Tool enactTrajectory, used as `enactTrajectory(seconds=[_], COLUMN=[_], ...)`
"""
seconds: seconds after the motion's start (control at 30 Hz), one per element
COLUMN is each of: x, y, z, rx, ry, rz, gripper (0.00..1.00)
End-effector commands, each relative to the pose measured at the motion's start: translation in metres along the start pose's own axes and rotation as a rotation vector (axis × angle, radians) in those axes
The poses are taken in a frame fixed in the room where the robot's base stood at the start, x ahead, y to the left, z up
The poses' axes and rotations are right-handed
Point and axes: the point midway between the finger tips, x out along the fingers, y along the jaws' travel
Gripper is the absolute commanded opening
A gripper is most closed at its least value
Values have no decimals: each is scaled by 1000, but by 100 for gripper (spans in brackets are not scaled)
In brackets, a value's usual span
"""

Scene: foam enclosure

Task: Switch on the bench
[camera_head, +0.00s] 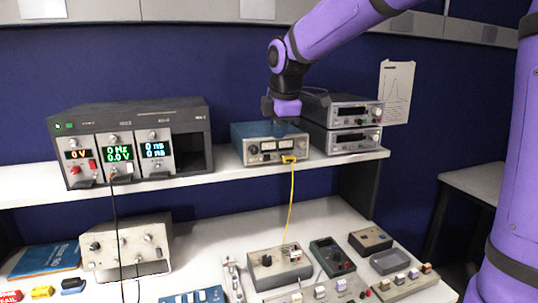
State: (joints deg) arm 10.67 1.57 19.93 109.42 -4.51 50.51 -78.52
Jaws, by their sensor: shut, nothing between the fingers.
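The bench (300,215) is a white worktop with a raised shelf (220,180) behind it. On the shelf, at the left, a dark rack (185,112) holds three modules with lit displays, reading 0 V, 0 Hz with 0.0 V, and 0 ns. A blue-topped instrument (270,150) with a meter, knobs and a yellow cable stands mid-shelf. Two stacked grey units (345,125) stand to its right. My gripper (282,121) points down over the back of the blue-topped instrument, shut and empty; whether it touches the instrument I cannot tell. No main bench switch is clearly identifiable.
A black cable (119,235) hangs from the rack.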

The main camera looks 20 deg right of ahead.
Motion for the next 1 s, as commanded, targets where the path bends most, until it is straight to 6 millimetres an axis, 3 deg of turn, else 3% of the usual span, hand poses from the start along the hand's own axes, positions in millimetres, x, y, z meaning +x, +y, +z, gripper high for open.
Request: enactTrajectory(seconds=[0.23, 0.67, 1.0], x=[22, 102, 116], y=[0, 0, 33], z=[0, 0, 0], rx=[-1, -1, 0], ry=[-1, 1, 0], rz=[-3, -3, -1], gripper=[0, 0, 0])
